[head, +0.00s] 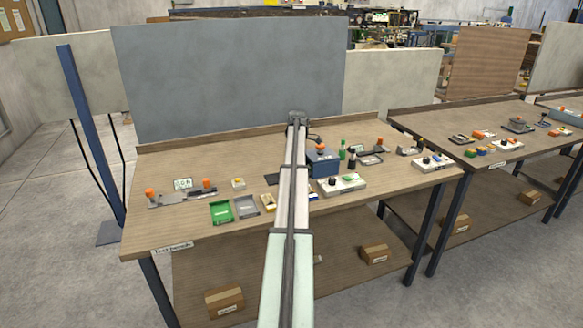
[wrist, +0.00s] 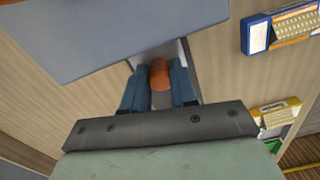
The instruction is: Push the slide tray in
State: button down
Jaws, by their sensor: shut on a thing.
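The laminating machine is a blue-grey box (head: 322,163) with an orange knob on top, right of my arm in the head view. Its flat blue-grey surface (wrist: 130,30) fills the upper left of the wrist view. The pale slide tray (wrist: 172,52) shows at the machine's edge, partly out from it. An orange-brown knob (wrist: 159,77) stands at the tray's outer end. My gripper (wrist: 160,88) has its blue fingers on both sides of this knob and is shut on it. In the head view my arm hides the tray, and the fingers are not clear.
A blue box with yellow parts (wrist: 280,27) and a yellow-and-white box (wrist: 276,118) lie right in the wrist view. Green (head: 221,211) and grey (head: 246,206) trays lie left of my arm. A white block with knobs (head: 341,184) is at the right.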

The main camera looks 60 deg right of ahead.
jog(key=shift+s+d, duration=0.65)
jog(key=c, duration=0.9)
grip_release()
notch_tip(320, 180, up, 14)
jog(key=shift+f, duration=0.1)
jog(key=shift+w+a, duration=0.1)
